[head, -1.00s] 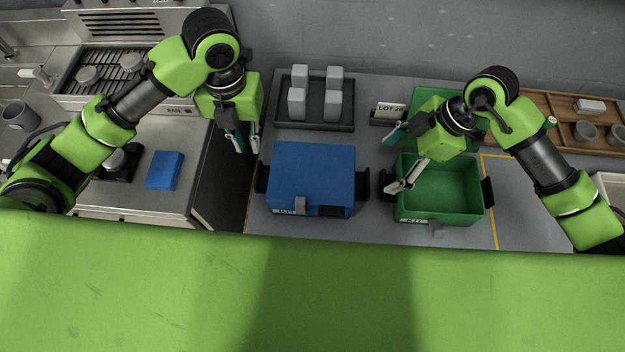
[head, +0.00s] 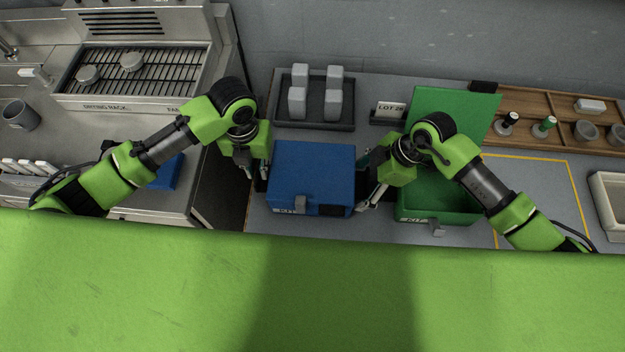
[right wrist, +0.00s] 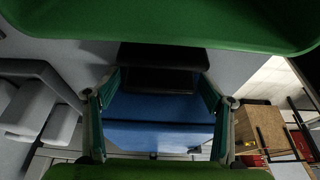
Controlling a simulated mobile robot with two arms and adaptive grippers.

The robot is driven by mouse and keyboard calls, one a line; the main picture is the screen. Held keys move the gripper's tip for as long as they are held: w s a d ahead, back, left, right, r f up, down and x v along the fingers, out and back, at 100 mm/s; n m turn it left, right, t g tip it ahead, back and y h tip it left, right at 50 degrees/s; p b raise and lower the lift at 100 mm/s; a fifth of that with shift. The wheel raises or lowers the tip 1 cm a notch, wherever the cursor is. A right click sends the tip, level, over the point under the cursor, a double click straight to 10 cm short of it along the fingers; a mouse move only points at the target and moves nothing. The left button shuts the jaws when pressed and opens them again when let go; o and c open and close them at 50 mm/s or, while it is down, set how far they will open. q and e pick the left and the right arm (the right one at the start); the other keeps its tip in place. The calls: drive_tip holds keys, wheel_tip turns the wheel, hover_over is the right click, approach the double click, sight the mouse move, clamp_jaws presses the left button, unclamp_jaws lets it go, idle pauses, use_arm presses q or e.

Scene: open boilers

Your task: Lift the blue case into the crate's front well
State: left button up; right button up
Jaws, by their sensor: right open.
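The blue case (head: 312,170), shut and marked KIT, sits on the grey counter with a dark handle at each side. My left gripper (head: 256,172) is at its left handle; its fingers are partly lost against the dark handle, so their opening is unclear. My right gripper (head: 368,182) is open beside the right handle, between the blue case and the green case. In the right wrist view the dark handle (right wrist: 162,56) shows just beyond the parted fingers, with the blue case (right wrist: 160,125) behind. I cannot make out a crate with wells for certain.
The green case (head: 440,214) stands open close to the right, its lid (head: 465,105) raised. Behind are a dark tray (head: 315,122) with grey blocks and a LOT sign (head: 390,110). A wooden tray (head: 560,105) and pale bin (head: 608,200) are at right. The yellow-outlined area is clear.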

use_arm(q)
drive_tip(key=shift+c, duration=0.3)
use_arm(e)
drive_tip(key=shift+c, duration=0.4)
use_arm(q)
clamp_jaws()
use_arm(e)
drive_tip(key=c, duration=1.6)
drive_tip(key=shift+c, duration=0.2)
use_arm(q)
drive_tip(key=shift+r, duration=0.1)
use_arm(e)
drive_tip(key=shift+r, duration=0.1)
